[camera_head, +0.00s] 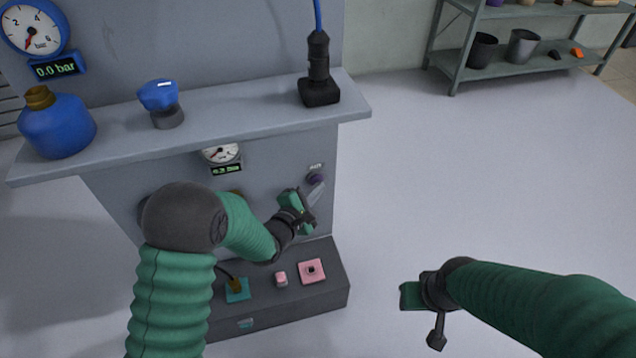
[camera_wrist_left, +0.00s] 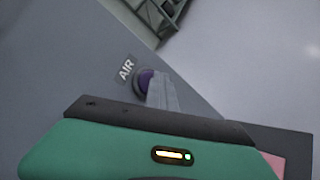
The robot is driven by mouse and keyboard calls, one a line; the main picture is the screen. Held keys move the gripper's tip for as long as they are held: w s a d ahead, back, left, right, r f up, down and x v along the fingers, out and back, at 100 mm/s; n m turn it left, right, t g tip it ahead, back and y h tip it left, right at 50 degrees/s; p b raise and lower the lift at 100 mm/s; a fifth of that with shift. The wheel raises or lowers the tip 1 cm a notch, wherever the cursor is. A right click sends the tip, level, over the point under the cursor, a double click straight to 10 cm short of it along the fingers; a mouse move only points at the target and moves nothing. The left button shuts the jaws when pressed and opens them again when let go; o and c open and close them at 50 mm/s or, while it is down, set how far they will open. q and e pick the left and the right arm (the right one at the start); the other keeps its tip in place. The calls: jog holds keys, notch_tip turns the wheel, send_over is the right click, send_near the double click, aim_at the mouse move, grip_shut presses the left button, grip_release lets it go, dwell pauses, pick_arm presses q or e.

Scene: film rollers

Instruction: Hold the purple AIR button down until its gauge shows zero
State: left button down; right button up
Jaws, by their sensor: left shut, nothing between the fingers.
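The purple AIR button (camera_head: 315,179) is on the front panel of the grey cabinet, under its small label. It also shows in the left wrist view (camera_wrist_left: 144,80), partly covered by grey fingers. My left gripper (camera_head: 318,192) is shut and empty, its tips at the button's lower edge. I cannot tell whether they press it. A round gauge (camera_head: 222,153) on the same panel has a small green display (camera_head: 227,169), too blurred to read surely. My right gripper (camera_head: 411,296) hangs over the floor, away from the cabinet; its finger opening is not clear.
The cabinet's shelf (camera_head: 235,110) holds a blue bottle (camera_head: 58,127), a blue knob (camera_head: 158,95) and a black plug (camera_head: 319,90). An upper gauge (camera_head: 30,28) reads 0.0 bar. Pink parts (camera_head: 312,271) sit on the lower step. Floor at right is clear before a rack (camera_head: 500,70).

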pick_arm(q)
jog(key=shift+s, duration=0.1)
dwell(0.3)
jog(key=shift+s+d, duration=0.25)
jog(key=shift+s, duration=0.55)
jog(key=shift+p, duration=0.3)
jog(key=s, duration=0.1)
jog(key=s+d, duration=0.1)
jog(key=s, duration=0.2)
jog(key=shift+s+d+p, duration=0.3)
jog(key=shift+s+p, duration=0.1)
